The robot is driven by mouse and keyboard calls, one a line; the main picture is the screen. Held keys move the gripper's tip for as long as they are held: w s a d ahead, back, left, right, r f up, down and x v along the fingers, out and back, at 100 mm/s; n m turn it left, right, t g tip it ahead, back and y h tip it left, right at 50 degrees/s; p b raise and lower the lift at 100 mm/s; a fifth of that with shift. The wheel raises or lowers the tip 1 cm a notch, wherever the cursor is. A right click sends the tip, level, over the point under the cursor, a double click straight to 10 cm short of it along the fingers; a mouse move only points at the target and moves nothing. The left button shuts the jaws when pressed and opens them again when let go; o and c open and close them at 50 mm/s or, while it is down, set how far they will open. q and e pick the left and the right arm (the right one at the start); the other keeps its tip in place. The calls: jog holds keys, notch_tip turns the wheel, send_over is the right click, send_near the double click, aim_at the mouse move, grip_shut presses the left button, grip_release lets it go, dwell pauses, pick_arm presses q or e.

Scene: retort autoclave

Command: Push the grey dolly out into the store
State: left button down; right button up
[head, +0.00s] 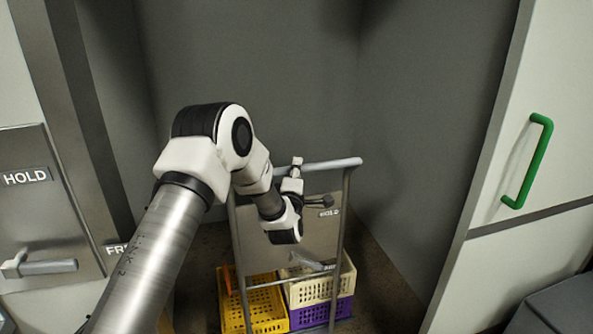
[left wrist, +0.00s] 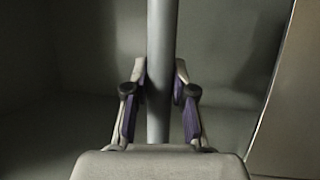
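The grey dolly (head: 345,225) stands in a grey-walled recess, with its push handle bar (head: 335,165) at the top facing me. My left gripper (head: 293,172) is at this bar, left of its middle. In the left wrist view, the gripper's two purple-padded fingers (left wrist: 161,90) lie on either side of the grey bar (left wrist: 162,40), and their tips appear to press on it. The dolly carries a yellow crate (head: 262,308), and a cream crate (head: 325,287) on a purple crate (head: 325,313). My arm hides part of the dolly's left side. My right gripper is out of view.
A panel marked HOLD (head: 22,178) with a lever handle (head: 45,267) is at the left. A pale door with a green handle (head: 528,160) is at the right. Grey walls close in behind and beside the dolly. Dark floor (head: 385,290) shows right of it.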

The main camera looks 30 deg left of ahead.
pick_arm(q)
jog(key=shift+w+a+f+b, duration=0.1)
jog(key=shift+w+a+b, duration=0.15)
jog(key=shift+a+b, duration=0.15)
jog(key=w+a, duration=0.1)
jog(key=w+a+b, duration=0.1)
jog(key=shift+w+a+r, duration=0.2)
jog(key=shift+a, duration=0.15)
jog(key=c, duration=1)
grip_release()
jog(key=shift+o, duration=0.3)
jog(key=shift+a+f, duration=0.15)
jog(key=v, duration=1.2)
